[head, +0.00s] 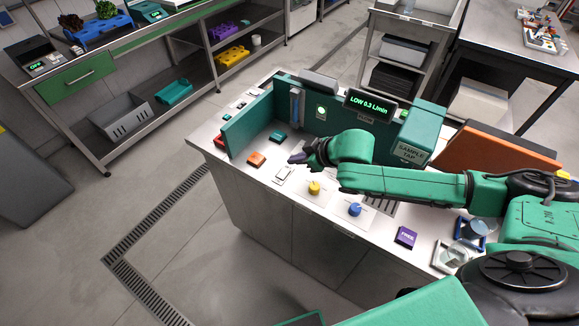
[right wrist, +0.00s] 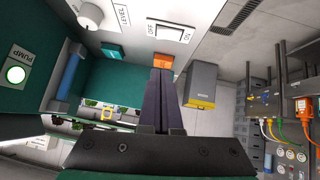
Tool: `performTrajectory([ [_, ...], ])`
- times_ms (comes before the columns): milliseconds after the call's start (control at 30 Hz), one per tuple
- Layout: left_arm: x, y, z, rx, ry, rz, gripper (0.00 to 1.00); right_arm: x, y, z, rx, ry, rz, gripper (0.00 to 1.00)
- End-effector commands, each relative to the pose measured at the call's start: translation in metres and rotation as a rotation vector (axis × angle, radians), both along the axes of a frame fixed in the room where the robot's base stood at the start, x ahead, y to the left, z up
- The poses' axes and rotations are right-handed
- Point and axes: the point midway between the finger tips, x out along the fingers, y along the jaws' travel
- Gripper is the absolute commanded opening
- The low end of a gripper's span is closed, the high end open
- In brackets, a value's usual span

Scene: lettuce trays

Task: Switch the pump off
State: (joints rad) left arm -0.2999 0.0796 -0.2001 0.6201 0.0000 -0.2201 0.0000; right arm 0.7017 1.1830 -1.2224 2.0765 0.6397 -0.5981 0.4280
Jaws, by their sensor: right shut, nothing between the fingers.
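A white rocker switch (head: 284,174) lies on the bench top. In the right wrist view the switch plate (right wrist: 170,33) reads OFF and ON; which side is pressed I cannot tell. A round pump lamp (head: 321,111) glows green on the teal panel; in the right wrist view the lamp (right wrist: 15,74) sits beside the word PUMP. The display (head: 370,105) reads LOW 0.3 L/min. My right gripper (head: 297,158) is shut and empty, just above and behind the switch. In the right wrist view its dark fingers (right wrist: 162,72) point toward the switch. My left gripper is not in view.
An orange block (head: 256,159) and a teal block (head: 277,136) lie left of the switch. A yellow knob (head: 314,188) and a blue knob (head: 355,209) stand to its right. A purple box (head: 405,237) lies farther right. The teal panel (head: 250,124) borders the bench's left and back.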

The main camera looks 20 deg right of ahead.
Motion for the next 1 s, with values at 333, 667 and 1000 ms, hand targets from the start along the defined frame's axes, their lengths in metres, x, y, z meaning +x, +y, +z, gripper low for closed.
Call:
performTrajectory([
  [333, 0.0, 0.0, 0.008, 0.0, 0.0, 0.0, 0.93, 0.024, 0.012, -0.056, -0.001, 0.001, 0.0, 0.0],
  [667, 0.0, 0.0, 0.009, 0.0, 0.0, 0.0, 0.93, 0.025, 0.01, -0.066, -0.002, 0.0, 0.0, 0.0],
  [1000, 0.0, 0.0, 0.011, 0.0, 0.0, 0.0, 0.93, 0.026, 0.009, -0.071, -0.001, 0.0, 0.001, 0.0],
])
